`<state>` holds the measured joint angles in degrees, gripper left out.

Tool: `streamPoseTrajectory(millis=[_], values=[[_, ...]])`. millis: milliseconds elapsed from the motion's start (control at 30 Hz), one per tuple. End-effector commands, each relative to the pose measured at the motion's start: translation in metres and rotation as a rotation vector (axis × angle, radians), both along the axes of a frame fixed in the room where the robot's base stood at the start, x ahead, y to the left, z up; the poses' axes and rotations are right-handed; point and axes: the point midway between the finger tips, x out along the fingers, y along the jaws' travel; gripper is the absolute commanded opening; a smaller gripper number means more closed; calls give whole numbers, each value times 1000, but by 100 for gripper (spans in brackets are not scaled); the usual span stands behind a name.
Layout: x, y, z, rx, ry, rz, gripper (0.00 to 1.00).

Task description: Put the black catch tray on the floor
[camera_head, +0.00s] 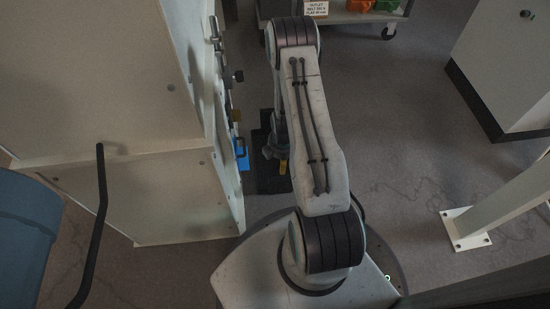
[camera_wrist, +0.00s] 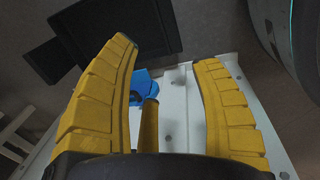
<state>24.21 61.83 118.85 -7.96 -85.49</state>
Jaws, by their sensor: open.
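The black catch tray (camera_wrist: 118,24) is a shallow dark rectangle with a raised rim at the top of the wrist view, with a smaller black piece (camera_wrist: 52,62) beside it. In the head view the tray (camera_head: 267,183) shows as a dark shape at floor level beside the pale cabinet, partly hidden by my arm. It appears to lie on the floor, but contact underneath is hidden. My gripper (camera_wrist: 166,55) has its yellow fingers spread apart, with nothing gripped. In the head view my gripper (camera_head: 281,160) hangs above or beside the tray; the exact gap is unclear.
The pale cabinet (camera_head: 190,195) stands close to the left of my gripper, with a blue lock-like part (camera_head: 242,155) on its face. A cart (camera_head: 350,15) stands at the back and a white post foot (camera_head: 466,228) at right. The floor (camera_head: 400,130) between is clear.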

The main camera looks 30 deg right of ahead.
Motion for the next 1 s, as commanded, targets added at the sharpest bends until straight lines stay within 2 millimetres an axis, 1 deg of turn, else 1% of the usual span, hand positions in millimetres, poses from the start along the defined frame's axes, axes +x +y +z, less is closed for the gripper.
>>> streamPoseTrajectory(millis=[33, 67, 167, 200, 333, 367, 400, 467, 500, 567, 600, 700, 800, 900, 1000], values=[[8, 3, 19, 0, -13, -25, 59], [11, 5, 30, 3, -17, -45, 59], [19, 16, 72, 16, -30, -127, 59], [21, 22, 91, 22, -35, -165, 59], [20, 43, 149, 45, -50, -289, 59], [18, 48, 162, 51, -52, -317, 59], [15, 55, 179, 58, -57, -356, 59], [8, 65, 204, 69, -64, -412, 59], [2, 73, 219, 77, -67, -450, 59], [-7, 83, 242, 89, -73, -508, 59], [-15, 90, 256, 97, -79, -545, 59], [-37, 106, 288, 119, -87, -641, 59], [-62, 121, 315, 141, -95, -734, 59], [-89, 133, 335, 161, -98, -819, 59], [-112, 141, 349, 179, -101, -892, 59]])
